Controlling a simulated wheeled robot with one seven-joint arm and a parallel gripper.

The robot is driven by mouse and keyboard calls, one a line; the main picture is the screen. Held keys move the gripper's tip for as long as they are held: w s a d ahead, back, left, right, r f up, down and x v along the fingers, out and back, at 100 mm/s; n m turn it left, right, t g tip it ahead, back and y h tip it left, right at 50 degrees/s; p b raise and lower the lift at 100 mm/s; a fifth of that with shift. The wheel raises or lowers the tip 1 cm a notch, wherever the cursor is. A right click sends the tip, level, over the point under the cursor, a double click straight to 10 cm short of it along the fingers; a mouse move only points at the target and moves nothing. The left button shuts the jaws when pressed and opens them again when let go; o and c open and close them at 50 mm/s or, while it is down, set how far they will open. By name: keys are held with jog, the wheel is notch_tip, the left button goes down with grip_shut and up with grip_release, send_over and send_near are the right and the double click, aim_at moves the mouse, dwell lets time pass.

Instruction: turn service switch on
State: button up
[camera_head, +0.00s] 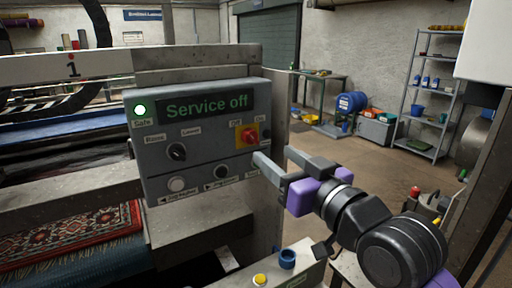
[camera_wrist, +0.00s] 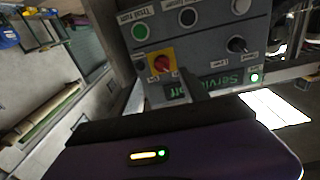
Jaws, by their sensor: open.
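The service switch (camera_head: 250,136) is a red rotary knob on a yellow plate, at the right of a grey control panel (camera_head: 215,150). Labels "Off" and "On" stand above it; the knob's exact angle is too small to tell. The panel's display (camera_head: 206,107) reads "Service off" in green. My gripper (camera_head: 273,158) is open and empty, its fingers pointing at the panel just below and right of the switch. In the wrist view, which shows the panel upside down, the red knob (camera_wrist: 162,63) lies ahead of my fingers, apparently apart from them.
The panel also carries a lit green lamp (camera_head: 140,109), black knobs and push buttons close to the switch. A metal post stands just right of the panel. A rug (camera_head: 70,245) lies in the machine at left. A box with a yellow button (camera_head: 260,280) sits below my gripper.

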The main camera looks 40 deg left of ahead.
aim_at(254, 140)
jog(key=shift+n+g, duration=0.3)
jog(key=shift+n, duration=0.1)
jog(key=shift+p+x, duration=0.7)
jog(key=shift+x, duration=3.5)
jog(key=shift+r, duration=0.15)
jog(key=shift+s, duration=0.1)
grip_shut()
